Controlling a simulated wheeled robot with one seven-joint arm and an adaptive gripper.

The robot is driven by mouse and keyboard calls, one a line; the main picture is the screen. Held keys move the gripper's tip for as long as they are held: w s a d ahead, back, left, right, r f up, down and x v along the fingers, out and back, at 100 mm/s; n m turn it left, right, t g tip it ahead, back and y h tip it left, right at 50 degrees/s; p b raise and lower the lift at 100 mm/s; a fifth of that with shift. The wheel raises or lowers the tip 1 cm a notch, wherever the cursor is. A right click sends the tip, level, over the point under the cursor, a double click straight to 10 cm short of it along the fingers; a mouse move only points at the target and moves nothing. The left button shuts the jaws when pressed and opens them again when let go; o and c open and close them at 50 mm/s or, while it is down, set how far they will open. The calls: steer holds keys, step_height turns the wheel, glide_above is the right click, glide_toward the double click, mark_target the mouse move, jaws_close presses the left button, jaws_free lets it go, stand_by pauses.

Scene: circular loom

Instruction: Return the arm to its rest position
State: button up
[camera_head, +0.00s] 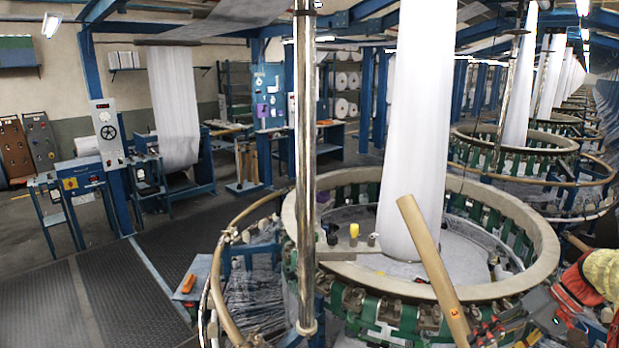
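My arm comes in at the lower right, with a yellow and orange cover and a red and grey wrist part. My gripper (486,331) is at its left end, low in the picture beside the front rim of the near loom. A tan cardboard tube (430,257) marked with a 3 slants in front of the loom. Its lower end runs to the bottom edge. The gripper's fingers appear next to the tube's lower part. They are small and partly cut off, so I cannot tell whether they grip it.
The near circular loom (530,222) has a wide beige ring and white fabric (420,110) rising from its middle. A chrome pole (305,170) stands at its left. An orange-handled tool (188,283) lies on a small stand. Dark floor mats (110,300) lie clear at left.

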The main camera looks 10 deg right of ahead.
steer(key=s+a+f+n+t+h+b, duration=0.1)
steer(key=s+a+f+b, duration=0.3)
steer(key=a, duration=0.5)
steer(key=s+a+f+n+t+h+b, duration=0.1)
steer(key=s+a+f+h+b, duration=0.2)
steer(key=a, duration=0.7)
steer(key=s+a+f+n+t+h+b, duration=0.1)
steer(key=s+a+f+h+b, duration=0.1)
steer(key=s+a+f+b, duration=0.2)
steer(key=a+f+b, duration=0.3)
steer(key=a+b, duration=0.2)
steer(key=b, duration=0.1)
steer(key=shift+s+a+h, duration=0.2)
steer(key=shift+s+h, duration=0.15)
steer(key=shift+h, duration=0.05)
steer(key=shift+c, duration=0.5)
